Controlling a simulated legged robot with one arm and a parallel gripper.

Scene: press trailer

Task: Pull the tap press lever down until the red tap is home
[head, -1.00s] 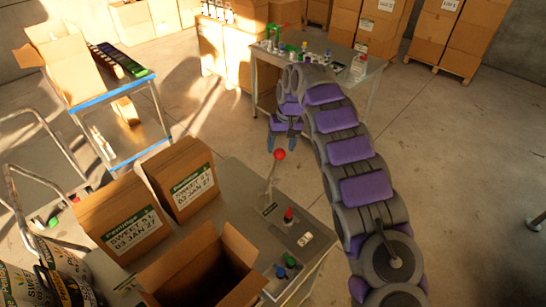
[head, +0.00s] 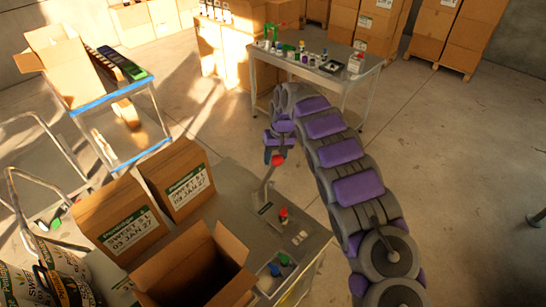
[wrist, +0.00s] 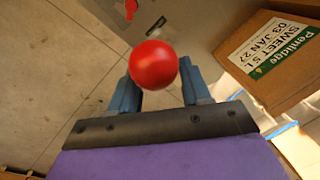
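The tap press lever (head: 265,188) rises from the press plate on the grey table, its shaft standing steeply. Its red ball knob (head: 277,160) is at the top. My gripper (head: 279,152) is at the knob, pointing down. In the wrist view the knob (wrist: 154,65) lies between and just beyond the open blue fingertips (wrist: 160,82); I cannot tell whether they touch it. The red tap (head: 283,213) stands upright on the press, right of the lever base. It also shows small in the wrist view (wrist: 131,8).
Two closed cartons (head: 178,178) stand left of the lever. An open carton (head: 195,268) is at the table's front. Blue and green caps (head: 279,263) lie in a tray nearby. Another table (head: 345,80) with small parts stands behind.

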